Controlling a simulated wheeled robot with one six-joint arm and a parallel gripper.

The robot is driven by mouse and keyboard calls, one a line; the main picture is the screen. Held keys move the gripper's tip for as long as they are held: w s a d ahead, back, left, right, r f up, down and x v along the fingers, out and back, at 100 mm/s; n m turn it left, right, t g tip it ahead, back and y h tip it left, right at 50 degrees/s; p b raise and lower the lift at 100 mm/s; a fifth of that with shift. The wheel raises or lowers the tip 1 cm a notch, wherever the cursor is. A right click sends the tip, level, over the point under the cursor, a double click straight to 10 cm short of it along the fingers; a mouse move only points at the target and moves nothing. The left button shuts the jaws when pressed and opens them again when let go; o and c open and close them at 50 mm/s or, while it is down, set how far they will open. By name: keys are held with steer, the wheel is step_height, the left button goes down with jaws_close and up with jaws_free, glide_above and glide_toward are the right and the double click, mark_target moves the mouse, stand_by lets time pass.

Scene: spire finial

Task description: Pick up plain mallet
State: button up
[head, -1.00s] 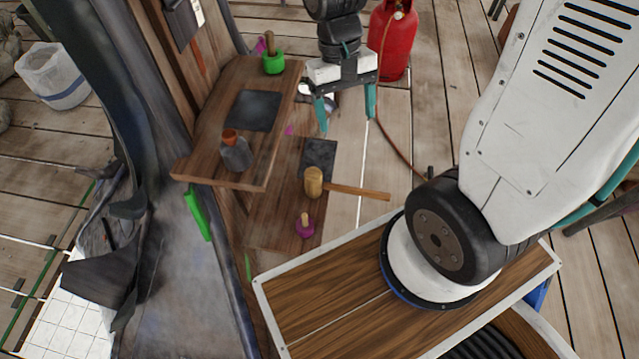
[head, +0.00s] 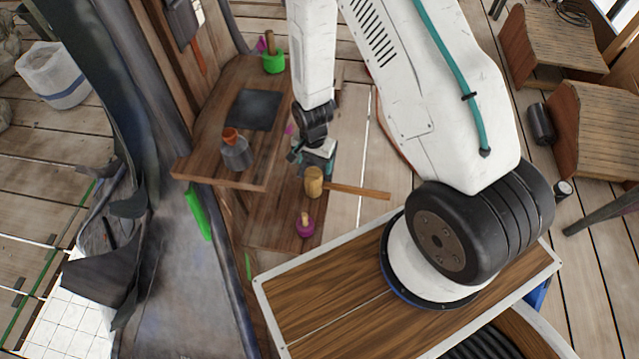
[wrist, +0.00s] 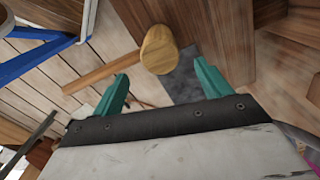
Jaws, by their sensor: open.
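The plain mallet has a pale wooden head (head: 314,182) and a brown handle (head: 360,191) that reaches to the right past the edge of the low wooden shelf (head: 275,222). In the wrist view the mallet's head (wrist: 158,50) shows large just beyond the fingertips, with its handle (wrist: 105,70) running down to the left. My gripper (wrist: 162,82) has its two teal fingers spread apart with nothing between them. In the head view my gripper (head: 318,160) is just behind the mallet's head, and its fingers are partly hidden by my wrist.
A dark square pad (wrist: 184,82) lies beside the mallet's head. A purple-based object (head: 305,226) stands in front of the mallet. The higher wooden shelf (head: 215,180), to the left, holds a grey bottle (head: 237,156) and a green pot (head: 273,62).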

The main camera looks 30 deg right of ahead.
mark_target(313, 173)
step_height(313, 173, down, 6)
steer(key=shift+a+f, duration=0.1)
stand_by(0.4)
steer(key=c, duration=1.2)
